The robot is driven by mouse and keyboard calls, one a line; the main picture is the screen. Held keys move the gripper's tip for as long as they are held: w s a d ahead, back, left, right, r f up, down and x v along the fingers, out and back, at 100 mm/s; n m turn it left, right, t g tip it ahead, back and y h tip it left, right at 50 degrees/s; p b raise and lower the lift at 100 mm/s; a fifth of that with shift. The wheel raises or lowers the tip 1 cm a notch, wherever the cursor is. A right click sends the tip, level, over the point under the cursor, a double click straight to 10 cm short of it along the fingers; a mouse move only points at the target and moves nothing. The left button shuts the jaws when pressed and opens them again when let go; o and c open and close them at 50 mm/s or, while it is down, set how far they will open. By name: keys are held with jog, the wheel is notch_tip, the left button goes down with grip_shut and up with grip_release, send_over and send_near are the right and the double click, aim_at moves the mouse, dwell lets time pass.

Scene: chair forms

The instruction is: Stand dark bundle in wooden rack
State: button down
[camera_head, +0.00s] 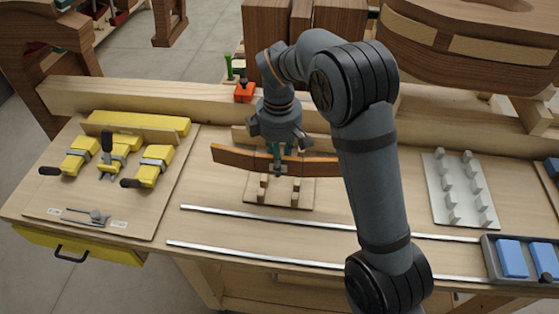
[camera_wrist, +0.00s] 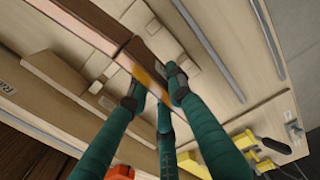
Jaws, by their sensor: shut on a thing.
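In the wrist view the bundle (camera_wrist: 90,22) runs diagonally to the teal fingers of my gripper (camera_wrist: 157,88). The fingers hide part of it. I cannot tell whether it touches the rack's pegs.
Yellow clamps (camera_head: 119,155) lie on a board at left. An orange block (camera_head: 244,92) sits on the rear beam. Two metal rails (camera_head: 270,256) cross the front. A grey pegged plate (camera_head: 460,190) and a tray with blue blocks (camera_head: 512,258) are at right.

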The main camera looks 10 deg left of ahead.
aim_at(279, 193)
jog(key=shift+f+b, duration=3.4)
jog(key=shift+f, duration=1.15)
jog(key=shift+f, duration=0.25)
jog(key=c, duration=1.5)
grip_release()
notch_tip(279, 193, up, 12)
jog(key=shift+r, duration=0.1)
